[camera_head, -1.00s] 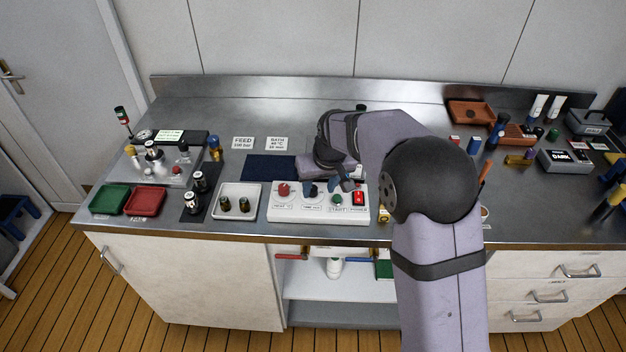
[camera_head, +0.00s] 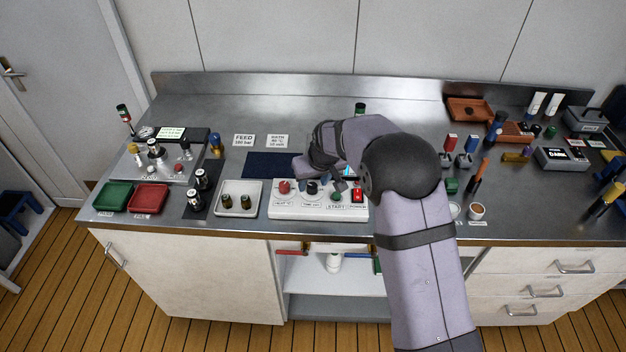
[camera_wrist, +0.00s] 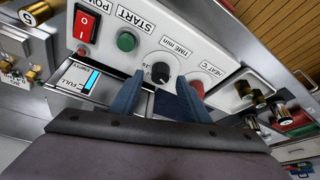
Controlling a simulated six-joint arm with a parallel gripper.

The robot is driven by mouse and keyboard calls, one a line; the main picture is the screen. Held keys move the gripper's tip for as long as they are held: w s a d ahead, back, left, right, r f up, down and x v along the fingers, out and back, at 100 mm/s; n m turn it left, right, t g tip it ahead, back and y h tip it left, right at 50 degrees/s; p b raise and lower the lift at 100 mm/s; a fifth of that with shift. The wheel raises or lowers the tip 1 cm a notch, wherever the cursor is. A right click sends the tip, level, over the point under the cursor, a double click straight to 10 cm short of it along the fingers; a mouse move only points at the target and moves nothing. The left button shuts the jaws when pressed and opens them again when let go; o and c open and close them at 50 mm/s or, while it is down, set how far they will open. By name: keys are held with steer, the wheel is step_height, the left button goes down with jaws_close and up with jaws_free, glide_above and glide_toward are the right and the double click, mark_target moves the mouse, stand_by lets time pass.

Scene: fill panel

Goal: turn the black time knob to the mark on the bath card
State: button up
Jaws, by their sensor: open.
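The black time knob (camera_head: 312,187) sits on the white control panel (camera_head: 274,211), between the red heat knob (camera_head: 284,187) and the green start button (camera_head: 336,197). In the wrist view, the time knob (camera_wrist: 160,73) shows from above with a pale pointer mark; its exact setting is too small to read. My gripper (camera_wrist: 159,80) is open, with one blue finger on each side of the knob. A gap shows between the fingers and the knob, so they do not seem to grip it. The bath card (camera_head: 278,141) lies behind the panel; its small print is hard to read.
The red power switch (camera_head: 358,195) is at the panel's right end. A white tray (camera_head: 225,212) with small dark bottles stands left of the panel. A dark blue mat (camera_head: 268,166) lies behind it. The feed card (camera_head: 244,141) is beside the bath card.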

steer(key=shift+w+a+f, duration=0.1)
steer(key=shift+w+f, duration=0.1)
steer(key=shift+f, duration=0.3)
steer(key=shift+c, duration=0.7)
steer(key=c, duration=0.9)
